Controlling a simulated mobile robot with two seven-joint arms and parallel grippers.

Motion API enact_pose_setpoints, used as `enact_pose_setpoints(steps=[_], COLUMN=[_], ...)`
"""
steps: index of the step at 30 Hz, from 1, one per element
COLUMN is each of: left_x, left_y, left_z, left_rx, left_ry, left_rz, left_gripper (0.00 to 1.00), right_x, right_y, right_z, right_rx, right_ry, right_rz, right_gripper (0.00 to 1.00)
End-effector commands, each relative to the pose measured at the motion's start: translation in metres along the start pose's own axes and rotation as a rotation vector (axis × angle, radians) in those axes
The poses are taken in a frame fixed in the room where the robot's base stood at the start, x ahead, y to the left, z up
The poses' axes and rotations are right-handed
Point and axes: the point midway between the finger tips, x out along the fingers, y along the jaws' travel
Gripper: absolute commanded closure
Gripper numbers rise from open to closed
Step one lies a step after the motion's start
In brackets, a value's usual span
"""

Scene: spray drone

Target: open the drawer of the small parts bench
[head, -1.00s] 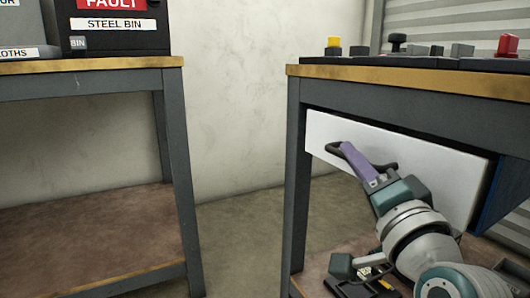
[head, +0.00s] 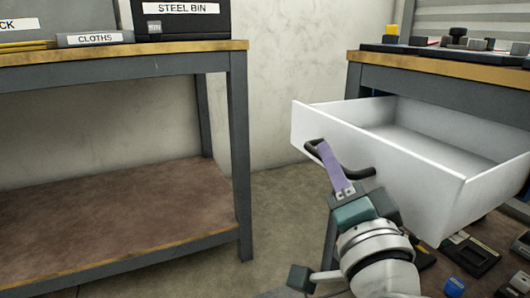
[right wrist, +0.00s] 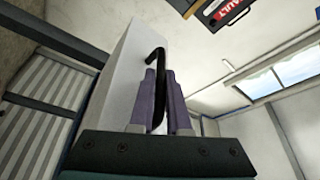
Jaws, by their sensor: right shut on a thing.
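The small parts bench (head: 365,78) stands at the right in the head view. Its white drawer (head: 400,180) is pulled well out, and the inside that shows is empty. A dark bar handle (head: 358,172) is on the drawer front. My right gripper (head: 322,152) has its purple fingers shut on the handle near its left end. In the right wrist view, the handle (right wrist: 155,57) runs between the purple fingers (right wrist: 157,95), with the white drawer front (right wrist: 125,85) behind. My left gripper is not in view.
Another bench (head: 120,55) stands at the left, with a steel bin (head: 180,20) and a cloths box (head: 95,39) on it. Several small items, including a blue one (head: 453,286), lie below the drawer. Bare floor (head: 285,215) shows between the benches.

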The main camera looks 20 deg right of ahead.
Motion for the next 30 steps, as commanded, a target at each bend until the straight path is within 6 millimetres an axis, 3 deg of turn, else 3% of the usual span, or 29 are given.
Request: enact_pose_setpoints(steps=[9,10,17,25,30], left_x=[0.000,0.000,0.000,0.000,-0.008], left_y=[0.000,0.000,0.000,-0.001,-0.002], left_z=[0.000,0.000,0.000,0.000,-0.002], left_rx=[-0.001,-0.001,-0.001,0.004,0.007], left_ry=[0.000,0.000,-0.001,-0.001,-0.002], left_rz=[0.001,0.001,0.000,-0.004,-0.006], left_gripper=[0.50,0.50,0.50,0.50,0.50], right_x=[0.000,0.000,0.000,-0.001,-0.021], right_y=[0.000,0.000,0.000,0.000,-0.001], right_z=[0.001,0.001,0.000,0.000,-0.001], right_rx=[0.002,0.002,0.002,0.002,0.001], right_ry=[-0.001,-0.001,0.000,-0.001,-0.003], right_rz=[0.001,0.001,0.001,0.002,0.005], right_gripper=[1.00,0.82,0.56,0.55,0.55])
